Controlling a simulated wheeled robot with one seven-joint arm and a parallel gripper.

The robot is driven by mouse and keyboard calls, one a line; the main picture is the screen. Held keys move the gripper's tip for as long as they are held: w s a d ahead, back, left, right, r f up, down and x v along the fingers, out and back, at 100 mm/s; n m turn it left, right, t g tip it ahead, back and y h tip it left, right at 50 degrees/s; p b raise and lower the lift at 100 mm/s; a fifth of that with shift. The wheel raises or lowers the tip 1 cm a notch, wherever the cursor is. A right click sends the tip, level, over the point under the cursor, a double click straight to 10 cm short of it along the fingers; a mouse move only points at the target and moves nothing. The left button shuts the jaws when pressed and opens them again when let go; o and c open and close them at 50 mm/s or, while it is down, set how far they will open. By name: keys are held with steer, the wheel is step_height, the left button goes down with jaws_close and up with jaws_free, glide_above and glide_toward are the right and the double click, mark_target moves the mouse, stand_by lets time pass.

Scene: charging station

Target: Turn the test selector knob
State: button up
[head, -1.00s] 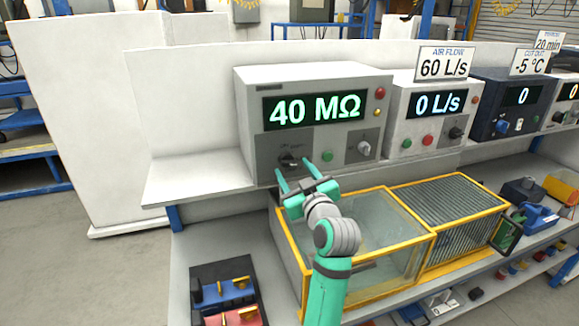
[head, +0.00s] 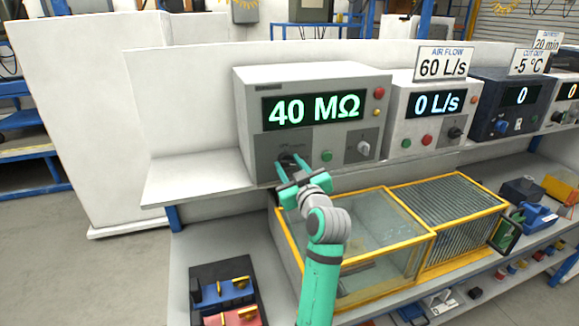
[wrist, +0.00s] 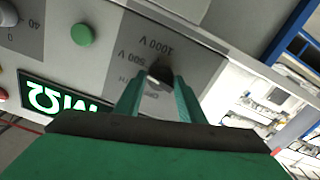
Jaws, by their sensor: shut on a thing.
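The test selector knob (head: 288,158) is the dark knob at the lower left of the grey panel on the white meter (head: 310,75), whose display reads 40 MΩ. In the wrist view the knob (wrist: 159,73) sits among printed marks, of which 500 V and 1000 V can be read. My gripper (head: 291,164) reaches up to the panel with one green finger on each side of the knob. In the wrist view the fingertips (wrist: 157,84) are closed on the knob. Its pointer direction is hard to tell, since the fingers partly hide it.
A green button (head: 326,156) and a grey knob (head: 364,147) are to the right on the same panel. The air flow unit (head: 436,115) stands right of the meter. A yellow-framed glass box (head: 385,293) lies below my arm. The shelf left of the meter (head: 195,180) is clear.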

steer(key=m, duration=0.4)
steer(key=shift+d+m, duration=0.1)
steer(key=shift+m, duration=2.8)
steer(key=o, duration=1)
steer(key=shift+o, duration=0.2)
steer(key=v, duration=1)
steer(key=shift+s+d, duration=0.15)
steer(key=shift+s, duration=0.25)
